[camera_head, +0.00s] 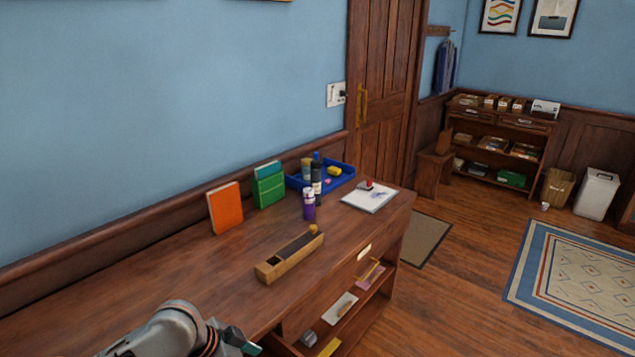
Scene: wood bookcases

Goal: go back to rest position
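One of my arms, apparently the left, shows at the bottom left over the near end of the wooden bookcase top (130,290). Its grey wrist and part of the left gripper (238,344) are cut off by the lower picture edge. Whether its fingers are open or shut cannot be seen. I see nothing held in the part that shows. My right gripper is not in view.
The top carries an orange book (225,208), green books (268,187), a blue tray (340,180), a purple bottle (309,205), a long wooden box (289,257) and a white pad (369,197). Open floor (455,290) lies to the right, with a patterned rug (575,277).

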